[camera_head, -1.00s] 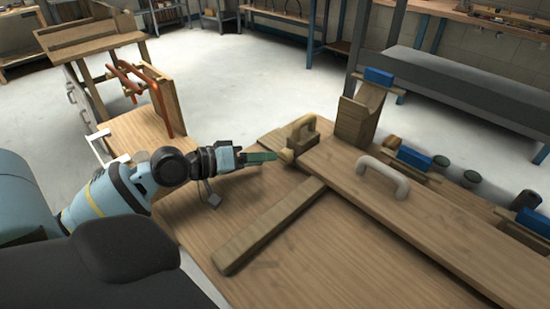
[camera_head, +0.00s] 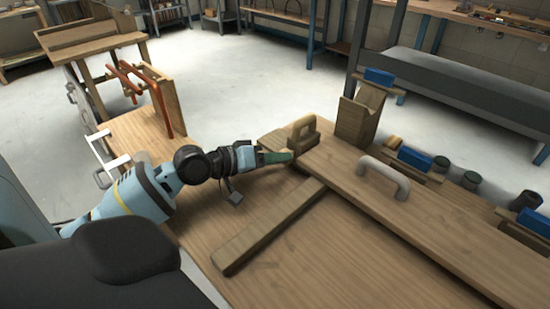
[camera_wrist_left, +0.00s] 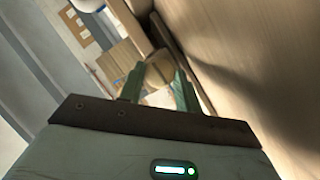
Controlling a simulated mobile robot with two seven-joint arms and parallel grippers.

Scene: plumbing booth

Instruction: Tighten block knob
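The block knob (camera_head: 289,154), a small rounded wooden knob, sits at the left end of the wooden block (camera_head: 303,140) with a handle-like loop. My left gripper (camera_head: 279,157) has its green fingers at the knob. In the left wrist view the two fingers (camera_wrist_left: 159,76) are spread apart, with the tan knob (camera_wrist_left: 158,72) between and just beyond their tips. A narrow gap seems to show beside the knob; firm contact cannot be made out. My right gripper is not in view.
A loose wooden bar (camera_head: 270,225) lies on the workbench (camera_head: 330,270) in front of the raised board (camera_head: 420,220). The board carries a pale handle (camera_head: 384,176). A wooden holder (camera_head: 358,115) stands behind the block.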

